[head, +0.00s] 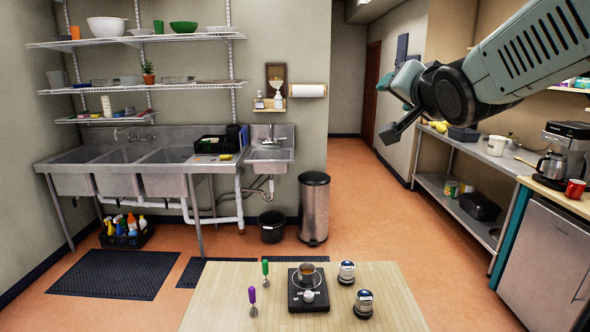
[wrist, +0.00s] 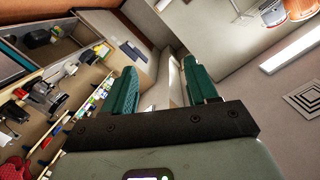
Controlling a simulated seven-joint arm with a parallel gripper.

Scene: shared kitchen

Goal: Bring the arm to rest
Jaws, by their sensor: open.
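My arm reaches in from the upper right of the head view, raised high above the floor. My gripper (head: 396,105) is at its left end, in front of the far wall and well away from the table. In the wrist view my gripper (wrist: 156,90) shows two green fingers set wide apart with nothing between them. It is open and empty. The wrist view is tilted and shows shelves, wall and ceiling beyond the fingers.
A wooden table (head: 215,292) in front holds a small black device (head: 309,305) with a cup, two jars and two small tools with purple and green handles. A steel counter (head: 490,155) and shelves stand at the right. Sinks (head: 165,175) are at the left. The middle floor is clear.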

